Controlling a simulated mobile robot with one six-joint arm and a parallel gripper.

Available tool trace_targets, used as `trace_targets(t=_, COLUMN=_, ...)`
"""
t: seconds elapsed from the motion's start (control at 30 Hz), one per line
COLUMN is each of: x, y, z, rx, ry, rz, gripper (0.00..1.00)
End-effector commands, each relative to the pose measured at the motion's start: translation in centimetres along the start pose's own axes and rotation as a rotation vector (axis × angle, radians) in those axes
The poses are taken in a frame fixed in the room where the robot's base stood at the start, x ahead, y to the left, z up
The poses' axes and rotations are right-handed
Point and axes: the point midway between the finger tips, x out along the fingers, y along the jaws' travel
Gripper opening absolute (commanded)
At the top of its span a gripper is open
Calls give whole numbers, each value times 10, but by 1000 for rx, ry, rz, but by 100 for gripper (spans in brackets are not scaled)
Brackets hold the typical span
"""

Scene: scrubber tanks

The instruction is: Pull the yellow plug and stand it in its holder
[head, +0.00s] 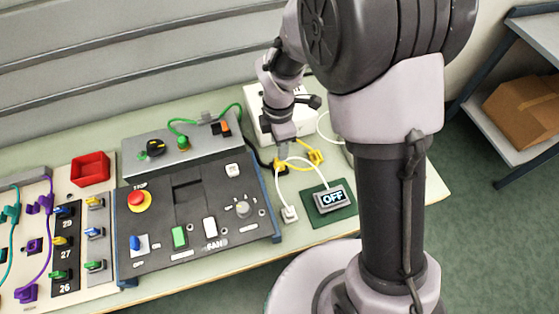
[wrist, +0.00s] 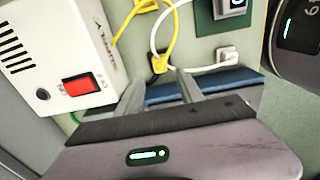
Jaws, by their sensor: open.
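The yellow plug (wrist: 158,62) shows in the wrist view just beyond my fingertips, with a dark part around or under it. Its yellow cable (wrist: 128,20) loops away toward the top. In the head view the yellow plug (head: 281,167) sits right below my gripper (head: 282,153), partly hidden by it. In the wrist view my gripper (wrist: 161,76) is open, its two fingers to either side of the plug's line; I cannot tell whether they touch it. I cannot make out for certain which thing is the plug's holder.
A white box with a red switch (wrist: 82,88) stands close beside my gripper. A control panel (head: 160,245) with buttons lies to the left. A white plug (head: 289,213) and an OFF display (head: 333,198) on a green mat (head: 325,216) are nearer the bench's front edge.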

Motion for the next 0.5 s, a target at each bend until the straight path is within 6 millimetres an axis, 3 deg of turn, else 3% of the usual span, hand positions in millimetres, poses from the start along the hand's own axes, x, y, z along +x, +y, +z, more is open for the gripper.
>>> trace_targets(t=0.23, x=17, y=0, z=0, rx=1, ry=0, rz=0, gripper=45)
trace_targets(t=0.5, x=58, y=0, z=0, rx=2, ry=0, rz=-1, gripper=45)
